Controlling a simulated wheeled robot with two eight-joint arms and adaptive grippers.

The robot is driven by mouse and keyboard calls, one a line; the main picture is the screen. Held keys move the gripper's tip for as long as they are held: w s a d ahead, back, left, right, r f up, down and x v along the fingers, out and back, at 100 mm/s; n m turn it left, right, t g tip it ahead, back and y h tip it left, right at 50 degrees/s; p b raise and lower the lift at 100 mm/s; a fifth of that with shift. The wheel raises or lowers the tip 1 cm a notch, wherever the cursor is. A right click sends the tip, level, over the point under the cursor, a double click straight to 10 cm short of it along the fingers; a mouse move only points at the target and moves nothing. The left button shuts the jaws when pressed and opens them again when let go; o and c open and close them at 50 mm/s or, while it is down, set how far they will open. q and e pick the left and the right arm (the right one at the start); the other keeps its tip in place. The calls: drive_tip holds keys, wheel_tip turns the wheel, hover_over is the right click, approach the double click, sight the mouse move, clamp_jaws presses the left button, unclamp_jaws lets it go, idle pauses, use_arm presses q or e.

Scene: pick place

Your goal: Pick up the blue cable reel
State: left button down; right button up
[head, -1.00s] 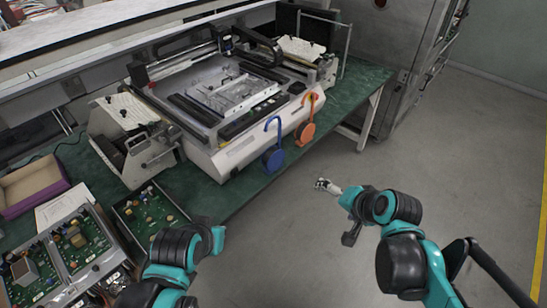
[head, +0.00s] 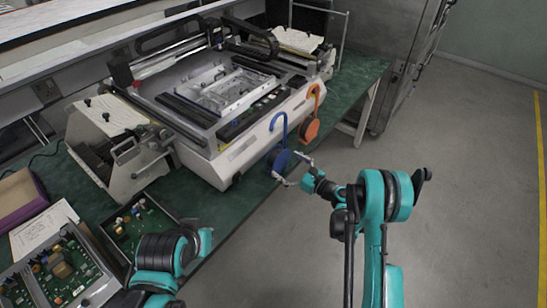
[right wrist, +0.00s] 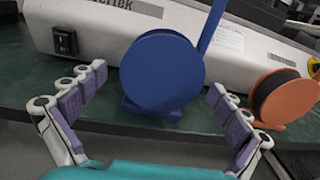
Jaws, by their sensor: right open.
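The blue cable reel (head: 279,161) stands at the front edge of the green table, before the white machine, with its hooked handle rising above it. In the right wrist view the reel (right wrist: 161,70) is a round blue disc on a small base, and its handle goes up out of the picture. My right gripper (head: 292,170) is close to the reel in the head view. In the right wrist view its fingers (right wrist: 157,105) are open, one to each side of the reel, with gaps between. My left arm shows at the lower left, but its fingers are not visible.
An orange cable reel (head: 311,129) stands just right of the blue one; it also shows near the right finger (right wrist: 280,97). The white machine (head: 235,155) is right behind both. Circuit boards (head: 60,270) lie at the left. The floor at the right is clear.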

sight(271, 152)
drive_tip(key=shift+w+f, duration=0.1)
drive_tip(key=shift+f, duration=0.25)
drive_tip(key=shift+w+a+f+m, duration=0.1)
drive_tip(key=shift+w+a+m, duration=0.1)
drive_tip(key=shift+a+m, duration=0.1)
drive_tip(key=b+x, duration=0.1)
drive_tip(key=x, duration=0.1)
drive_tip(key=b+x, duration=0.1)
drive_tip(key=x, duration=0.1)
drive_tip(key=r+b+x, duration=0.1)
drive_tip(key=x, duration=0.1)
drive_tip(key=shift+w+a, duration=0.15)
drive_tip(key=shift+w, duration=0.1)
drive_tip(key=shift+w+a+r, duration=0.15)
drive_tip(key=shift+w+a, duration=0.05)
drive_tip(key=c, duration=1.5)
drive_tip(key=shift+c, duration=0.2)
drive_tip(key=shift+r, duration=0.1)
